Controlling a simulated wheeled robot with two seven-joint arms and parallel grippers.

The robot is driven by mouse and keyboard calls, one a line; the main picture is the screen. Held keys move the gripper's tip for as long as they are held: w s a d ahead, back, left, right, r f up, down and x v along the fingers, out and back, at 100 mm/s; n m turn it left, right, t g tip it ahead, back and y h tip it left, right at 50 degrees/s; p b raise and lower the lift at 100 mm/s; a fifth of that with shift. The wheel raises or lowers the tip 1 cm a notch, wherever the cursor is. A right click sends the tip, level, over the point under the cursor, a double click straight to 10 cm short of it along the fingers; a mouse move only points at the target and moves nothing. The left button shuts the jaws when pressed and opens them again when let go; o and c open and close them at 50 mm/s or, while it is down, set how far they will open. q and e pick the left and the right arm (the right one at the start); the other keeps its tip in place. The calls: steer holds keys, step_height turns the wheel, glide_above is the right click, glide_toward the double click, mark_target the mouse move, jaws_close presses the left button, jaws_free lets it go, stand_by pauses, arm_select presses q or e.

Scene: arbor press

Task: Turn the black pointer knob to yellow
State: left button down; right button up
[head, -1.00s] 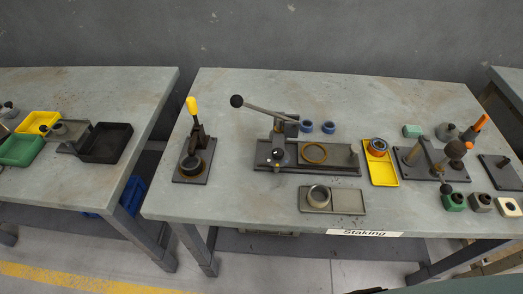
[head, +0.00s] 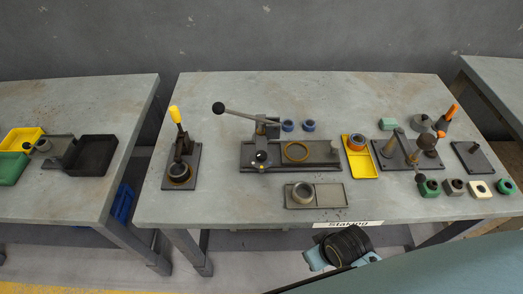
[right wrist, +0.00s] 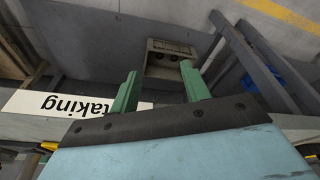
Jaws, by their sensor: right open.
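The arbor press (head: 268,132) stands on a dark base plate on the table, its lever with a black ball end pointing up and left. A small black round part (head: 261,156), perhaps the pointer knob, sits at the press's front with a yellow spot near it. It is too small to tell where any pointer aims. My right arm shows at the table's front edge in the head view, apart from the press. My right gripper (right wrist: 160,86) is open and empty, its two green fingers apart, facing the floor and table edge. My left gripper is not in view.
The table (head: 235,205) has a "Staking" label (head: 348,224) on its front edge. A yellow-handled tool (head: 180,160) stands left of the press. A grey tray with a ring (head: 330,195) lies in front. A yellow tray (head: 362,168) is at the right. A box (right wrist: 172,58) is below the table.

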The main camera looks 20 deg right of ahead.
steer(key=w+d+r+m+t+h, duration=0.1)
steer(key=w+d+r+t, duration=0.1)
steer(key=w+r, duration=0.1)
steer(key=w+d+r+m+t, duration=0.1)
steer(key=w+d+r+t, duration=0.1)
steer(key=w+r, duration=0.1)
steer(key=w+d+r+m+t+h, duration=0.1)
steer(key=w+d+r+t, duration=0.1)
steer(key=r, duration=0.1)
steer(key=shift+w+h+p, duration=0.3)
steer(key=shift+w, duration=0.1)
steer(key=w+r+t, duration=0.1)
steer(key=w+d+r+t, duration=0.1)
steer(key=w+r+t, duration=0.1)
step_height(320, 180, up, 2)
steer(key=w+t, duration=0.1)
steer(key=t, duration=0.1)
steer(key=n+t+y, duration=0.2)
steer(key=n+y, duration=0.5)
steer(key=y, duration=0.4)
glide_toward(265, 157)
steer(key=x, duration=1.1)
steer(key=shift+w, duration=0.1)
